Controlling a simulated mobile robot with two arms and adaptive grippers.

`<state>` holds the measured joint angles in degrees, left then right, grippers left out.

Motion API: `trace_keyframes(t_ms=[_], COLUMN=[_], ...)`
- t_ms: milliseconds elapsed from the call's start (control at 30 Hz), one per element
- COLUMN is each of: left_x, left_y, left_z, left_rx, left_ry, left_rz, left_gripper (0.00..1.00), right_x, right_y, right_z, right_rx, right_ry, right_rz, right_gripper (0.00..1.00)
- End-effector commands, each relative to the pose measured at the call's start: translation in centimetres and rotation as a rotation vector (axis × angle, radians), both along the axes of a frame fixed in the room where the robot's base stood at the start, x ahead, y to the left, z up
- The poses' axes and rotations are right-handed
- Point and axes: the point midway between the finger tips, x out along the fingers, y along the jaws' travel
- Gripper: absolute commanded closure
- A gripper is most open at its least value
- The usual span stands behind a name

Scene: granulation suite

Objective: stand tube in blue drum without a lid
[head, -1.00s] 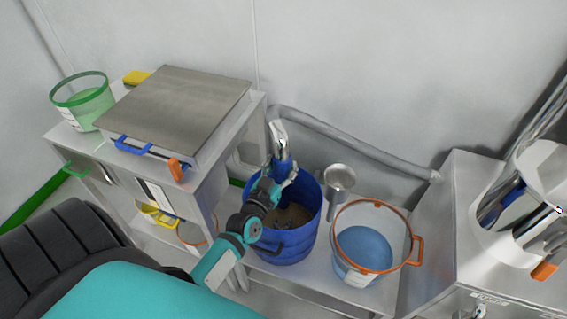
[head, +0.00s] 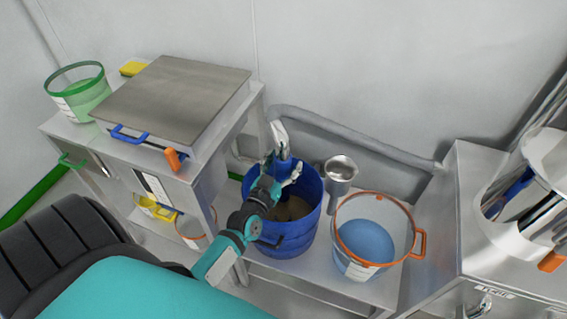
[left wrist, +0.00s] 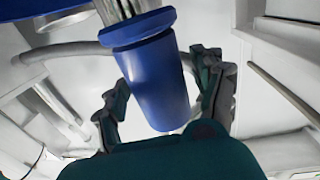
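The tube has a blue tapered grip (left wrist: 155,80) with a wide collar and a shiny metal end. In the head view its silver part (head: 279,132) shows at the left back rim of the open blue drum (head: 315,215), near upright. Brown material and a dark shape lie inside the drum. My left gripper (head: 282,170) is over the drum's left side. In the left wrist view its fingers (left wrist: 160,85) stand spread on either side of the blue grip, with narrow gaps; it looks open. The tube's lower end is hidden. My right gripper is not in view.
A steel-lidded box (head: 175,95) and a green-rimmed bucket (head: 80,92) stand left. A steel machine (head: 465,190) bounds the right.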

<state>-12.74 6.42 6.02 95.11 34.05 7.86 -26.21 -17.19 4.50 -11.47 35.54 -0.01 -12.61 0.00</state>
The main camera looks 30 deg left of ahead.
Motion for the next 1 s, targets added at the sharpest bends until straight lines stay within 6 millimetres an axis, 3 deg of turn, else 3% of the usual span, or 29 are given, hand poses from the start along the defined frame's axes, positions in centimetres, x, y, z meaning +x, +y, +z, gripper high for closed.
trace_keyframes(t_ms=[400,800,1000], left_x=[-0.9,-8.7,-11.3], left_y=[-0.2,-1.3,-1.7], left_z=[-0.4,-0.3,-0.2], left_rx=[-0.001,0.000,-0.001], left_ry=[0.007,0.007,0.004], left_rz=[-0.001,-0.001,0.000], left_gripper=[0.25,0.25,0.25], right_x=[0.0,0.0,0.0], right_y=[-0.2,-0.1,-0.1], right_z=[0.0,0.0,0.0], right_rx=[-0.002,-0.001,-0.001], right_ry=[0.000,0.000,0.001], right_rz=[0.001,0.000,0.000], right_gripper=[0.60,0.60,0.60])
